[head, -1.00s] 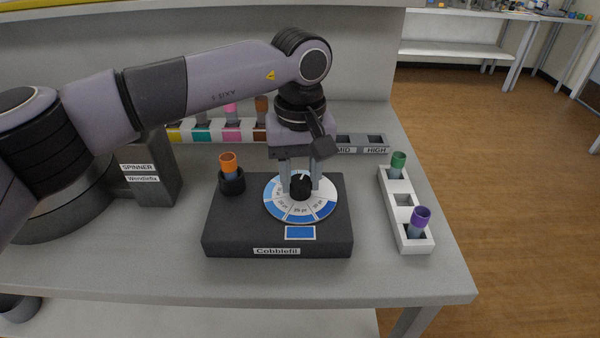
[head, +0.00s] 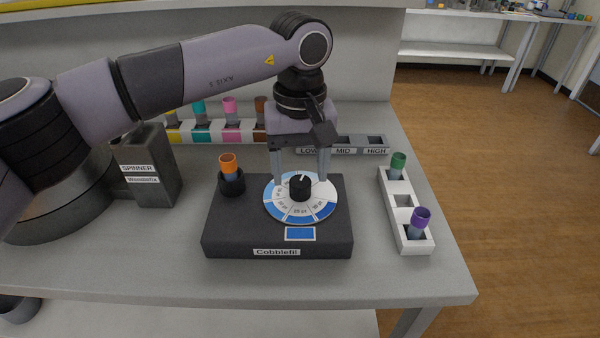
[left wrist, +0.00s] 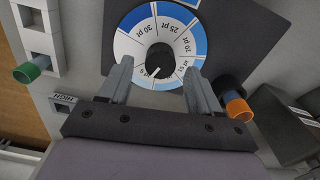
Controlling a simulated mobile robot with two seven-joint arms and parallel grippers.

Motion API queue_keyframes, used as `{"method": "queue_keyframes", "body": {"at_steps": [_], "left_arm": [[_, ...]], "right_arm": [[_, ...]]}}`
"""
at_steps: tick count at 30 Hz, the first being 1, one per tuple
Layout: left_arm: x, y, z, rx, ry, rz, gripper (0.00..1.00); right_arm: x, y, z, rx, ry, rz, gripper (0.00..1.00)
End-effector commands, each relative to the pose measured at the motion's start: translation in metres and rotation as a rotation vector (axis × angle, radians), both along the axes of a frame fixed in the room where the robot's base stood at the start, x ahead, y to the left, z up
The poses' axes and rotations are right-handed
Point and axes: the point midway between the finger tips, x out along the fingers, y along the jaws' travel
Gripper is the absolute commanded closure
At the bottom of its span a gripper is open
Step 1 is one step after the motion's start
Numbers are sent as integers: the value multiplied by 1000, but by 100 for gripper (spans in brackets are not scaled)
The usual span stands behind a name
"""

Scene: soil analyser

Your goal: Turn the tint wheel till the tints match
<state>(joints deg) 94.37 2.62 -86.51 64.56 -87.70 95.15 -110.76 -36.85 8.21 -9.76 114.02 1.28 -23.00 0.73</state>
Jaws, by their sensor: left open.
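The tint wheel (head: 284,209) is a white disc with blue-shaded segments, lying on the dark Cobblefil box (head: 226,238). A black knob (head: 300,189) with a white pointer stands at its centre. A blue tint patch (head: 300,233) with a white border is on the box in front of the wheel. My left gripper (head: 301,180) points down over the wheel, open, with its fingers apart on either side of the knob and not touching it. In the left wrist view the wheel (left wrist: 197,45) and knob (left wrist: 160,58) show between and beyond the open fingers (left wrist: 160,85). My right gripper is not in view.
An orange-capped vial (head: 229,163) stands in a holder at the box's left. A white rack (head: 417,243) with green- and purple-capped vials is on the right. The Spinner unit (head: 150,185) is at left. Labelled racks line the back. The front of the table is clear.

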Motion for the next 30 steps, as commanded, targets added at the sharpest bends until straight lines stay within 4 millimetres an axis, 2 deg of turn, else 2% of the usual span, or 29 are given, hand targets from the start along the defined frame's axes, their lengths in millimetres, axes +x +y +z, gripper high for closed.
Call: {"method": "queue_keyframes", "body": {"at_steps": [3, 9, 22, 26, 30], "left_arm": [[1, 0, 23, -2, -3, 1, 37], [0, 0, 47, -1, -1, 0, 37], [0, 0, 56, -1, 0, -1, 37], [0, 0, 75, -1, -1, -1, 37], [0, 0, 112, -1, -1, -1, 37]], "right_arm": [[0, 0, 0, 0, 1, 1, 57], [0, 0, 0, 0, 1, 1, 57], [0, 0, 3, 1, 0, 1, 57], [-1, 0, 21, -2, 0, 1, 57], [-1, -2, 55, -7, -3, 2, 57]]}}
